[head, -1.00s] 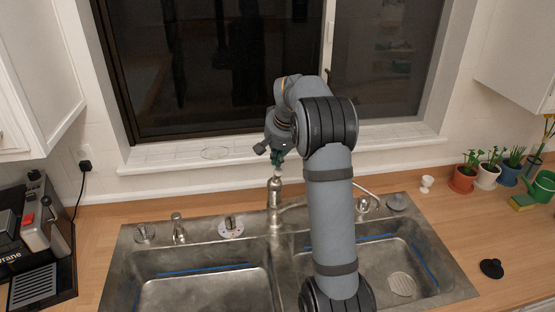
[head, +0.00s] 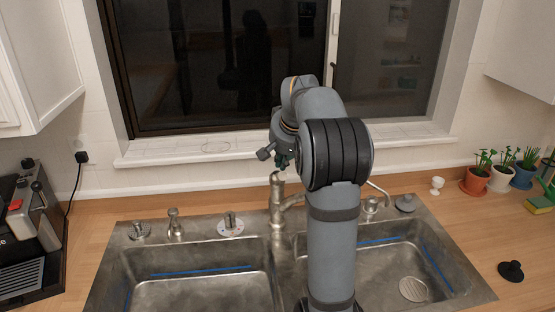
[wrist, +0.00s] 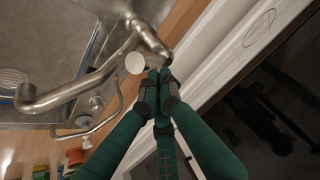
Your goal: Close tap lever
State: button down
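The metal tap (head: 277,205) stands upright behind the sink, with its spout reaching right behind my arm. In the wrist view the tap's spout (wrist: 75,88) runs to the left, and a pale round cap (wrist: 135,63) faces the camera. I cannot tell clearly which part is the lever. My gripper (head: 281,166) is just above the top of the tap in the head view. In the wrist view its dark fingertips (wrist: 159,74) are together, right beside the cap, with nothing seen between them. Whether they touch the tap is unclear.
The double-basin sink (head: 190,262) lies below the tap. A window sill (head: 210,150) runs close behind my gripper. A small spout (head: 378,195) stands right of my arm. Potted plants (head: 476,178) and a black stopper (head: 511,270) are on the right counter, a coffee machine (head: 25,240) on the left.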

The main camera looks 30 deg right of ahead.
jog(key=shift+s, duration=0.1)
jog(key=w+d+r+p+v, duration=0.1)
jog(key=p+v, duration=0.2)
jog(key=v, duration=0.8)
jog(key=shift+r, duration=0.2)
jog(key=shift+d, duration=0.1)
dwell(1.0)
jog(key=x, duration=0.3)
jog(key=w+p+x, duration=0.1)
jog(key=x, duration=0.5)
jog(key=shift+w+d+r, duration=0.15)
jog(key=shift+d+r, duration=0.05)
jog(key=shift+r, duration=0.25)
jog(key=f+b, duration=0.2)
jog(key=f, duration=0.1)
jog(key=shift+a+f+b, duration=0.1)
jog(key=shift+a+b, duration=0.1)
jog(key=shift+b, duration=0.1)
jog(key=shift+s+a+f+b, duration=0.5)
jog(key=shift+s+b, duration=0.1)
jog(key=shift+b, duration=0.15)
jog(key=shift+r, duration=0.1)
